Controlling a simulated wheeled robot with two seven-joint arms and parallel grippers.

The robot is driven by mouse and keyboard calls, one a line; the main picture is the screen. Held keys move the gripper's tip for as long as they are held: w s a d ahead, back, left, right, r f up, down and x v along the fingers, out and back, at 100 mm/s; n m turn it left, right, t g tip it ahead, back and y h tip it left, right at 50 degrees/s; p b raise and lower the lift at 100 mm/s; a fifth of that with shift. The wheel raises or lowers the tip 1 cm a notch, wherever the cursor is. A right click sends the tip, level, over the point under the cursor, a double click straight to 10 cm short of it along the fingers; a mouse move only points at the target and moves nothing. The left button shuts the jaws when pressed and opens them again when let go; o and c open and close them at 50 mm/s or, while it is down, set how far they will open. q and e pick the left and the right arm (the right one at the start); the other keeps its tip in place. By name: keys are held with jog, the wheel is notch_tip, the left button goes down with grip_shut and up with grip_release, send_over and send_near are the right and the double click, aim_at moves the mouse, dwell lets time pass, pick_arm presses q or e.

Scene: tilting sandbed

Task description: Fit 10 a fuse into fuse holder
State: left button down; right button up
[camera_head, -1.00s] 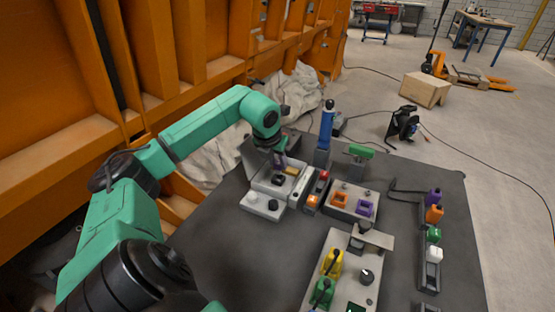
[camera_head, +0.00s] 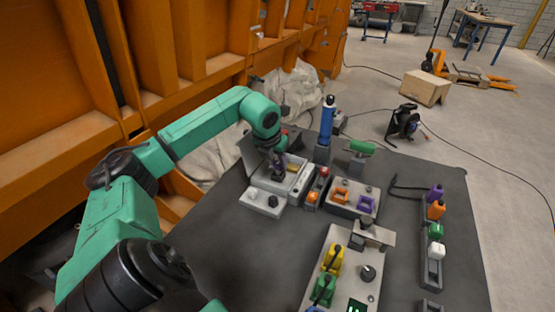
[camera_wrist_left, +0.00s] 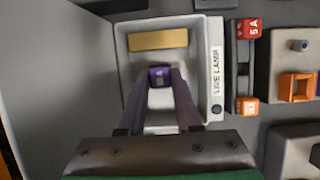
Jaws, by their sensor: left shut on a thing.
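My left gripper (camera_head: 279,173) reaches down into the open grey fuse box (camera_head: 262,183). In the left wrist view its two dark purple fingers are shut on a small purple fuse (camera_wrist_left: 160,76), whose marking is too small to read surely. The fuse is over the box's light interior (camera_wrist_left: 127,72), in front of a brass-coloured contact bar (camera_wrist_left: 158,40). I cannot tell whether the fuse touches a contact; the fingers and wrist hide the near part of the box. My right gripper is not in view.
The raised grey lid (camera_wrist_left: 50,75) stands left of the box. Right of it, a rack holds a red 5A fuse (camera_wrist_left: 249,28) and an orange fuse (camera_wrist_left: 248,106). A blue cylinder (camera_head: 326,122) stands behind. The dark table's front left is clear.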

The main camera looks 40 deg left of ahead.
pick_arm(q)
jog(key=shift+f+b, duration=0.85)
jog(key=shift+f, duration=0.3)
jog(key=shift+c, duration=0.2)
grip_release()
notch_tip(320, 180, up, 8)
jog(key=p, duration=0.6)
jog(key=shift+p, duration=0.35)
jog(key=shift+r, duration=0.1)
